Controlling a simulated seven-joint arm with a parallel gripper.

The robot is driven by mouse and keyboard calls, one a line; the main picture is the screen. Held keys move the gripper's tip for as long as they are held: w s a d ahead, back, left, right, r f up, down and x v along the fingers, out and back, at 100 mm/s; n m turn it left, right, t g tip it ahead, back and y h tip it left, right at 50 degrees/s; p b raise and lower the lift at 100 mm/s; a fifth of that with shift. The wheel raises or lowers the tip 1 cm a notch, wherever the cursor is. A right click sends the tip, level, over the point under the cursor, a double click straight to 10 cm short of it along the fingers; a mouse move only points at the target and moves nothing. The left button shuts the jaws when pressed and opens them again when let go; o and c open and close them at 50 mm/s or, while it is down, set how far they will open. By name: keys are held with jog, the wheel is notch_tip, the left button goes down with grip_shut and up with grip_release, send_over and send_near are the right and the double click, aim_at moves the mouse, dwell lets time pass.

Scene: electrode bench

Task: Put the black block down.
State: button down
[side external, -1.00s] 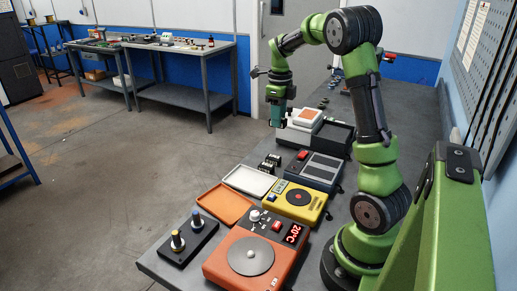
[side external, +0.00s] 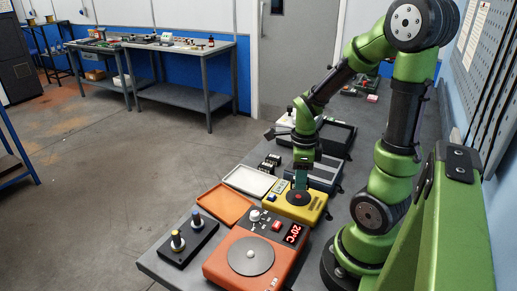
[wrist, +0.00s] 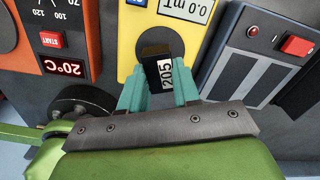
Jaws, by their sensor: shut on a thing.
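My gripper (wrist: 159,92) is shut on the black block (wrist: 154,51), which carries a white label reading 205 in the wrist view. In the side view my gripper (side external: 301,181) points down over the yellow device (side external: 281,204), close to its dark round plate (side external: 299,198). The block is too small to make out there. In the wrist view the block covers part of the yellow device (wrist: 128,25), whose display reads 0.0 mT. I cannot tell whether the block touches the plate.
An orange hotplate (side external: 218,262) showing 20°C stands in front. An orange tray (side external: 224,205) and a white tray (side external: 249,181) lie left of the yellow device. A black stand with two posts (side external: 188,254) is at the front left. A grey device (side external: 325,174) sits behind.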

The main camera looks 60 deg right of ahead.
jog(key=shift+f, duration=1.65)
jog(key=shift+f, duration=0.1)
jog(key=c, duration=0.8)
grip_release()
jog(key=shift+f, duration=0.1)
notch_tip(320, 180, up, 12)
jog(key=shift+r, duration=0.1)
jog(key=w+a+r+n+t+y, duration=0.1)
jog(key=a+r+n+t, duration=0.2)
jog(key=a+n, duration=0.5)
jog(key=w+a+r+n+t+y, duration=0.1)
jog(key=a+r+n+t, duration=0.3)
jog(key=n, duration=1.5)
jog(key=shift+w+a+r, duration=0.4)
jog(key=shift+w+a, duration=0.2)
jog(key=shift+a, duration=1.8)
